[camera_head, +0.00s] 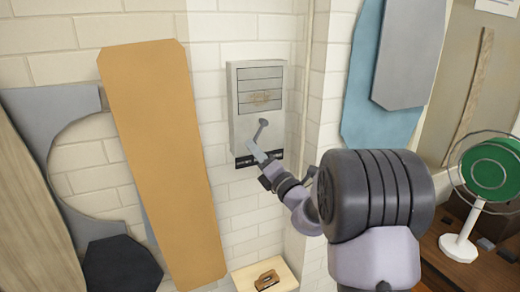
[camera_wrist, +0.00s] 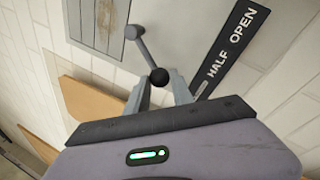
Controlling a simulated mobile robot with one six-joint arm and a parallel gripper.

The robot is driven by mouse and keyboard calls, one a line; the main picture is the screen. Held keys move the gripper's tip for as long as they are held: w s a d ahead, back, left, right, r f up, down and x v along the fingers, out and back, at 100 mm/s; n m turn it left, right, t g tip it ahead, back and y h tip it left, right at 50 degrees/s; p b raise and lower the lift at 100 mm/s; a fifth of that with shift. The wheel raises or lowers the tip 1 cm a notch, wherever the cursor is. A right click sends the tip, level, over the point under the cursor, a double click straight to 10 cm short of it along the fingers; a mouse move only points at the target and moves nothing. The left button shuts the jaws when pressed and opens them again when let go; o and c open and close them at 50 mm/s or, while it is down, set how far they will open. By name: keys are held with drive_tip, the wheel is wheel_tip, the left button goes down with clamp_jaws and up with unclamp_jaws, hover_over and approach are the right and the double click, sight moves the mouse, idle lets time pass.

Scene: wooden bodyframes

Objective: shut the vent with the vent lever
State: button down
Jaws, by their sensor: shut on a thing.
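The vent (camera_head: 259,78) is a grey box with horizontal slats on the white brick wall, at the middle of the head view; part of its face (camera_wrist: 98,22) shows at the top of the wrist view. The vent lever (camera_wrist: 145,52) is a grey bar running from a round pivot down to a black ball knob (camera_wrist: 159,76); it also shows below the slats in the head view (camera_head: 261,130). My gripper (camera_wrist: 160,84) is shut on the lever at the knob, one finger on each side. In the head view my gripper (camera_head: 257,151) partly hides the lever's lower end.
A dark plate reading "HALF OPEN" (camera_wrist: 232,48) lies right of the lever. An orange panel (camera_head: 165,150) leans left of the vent, and blue and grey panels (camera_head: 412,55) hang right. A green fan (camera_head: 488,170) stands on a wooden bench at right.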

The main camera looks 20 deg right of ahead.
drive_tip(key=shift+a+r+m, duration=0.25)
drive_tip(key=shift+m, duration=0.25)
drive_tip(key=c, duration=1.1)
unclamp_jaws()
drive_tip(key=shift+a, duration=0.1)
drive_tip(key=b+v, duration=0.5)
drive_tip(key=v, duration=1.2)
drive_tip(key=shift+s, duration=0.15)
drive_tip(key=shift+f, duration=0.1)
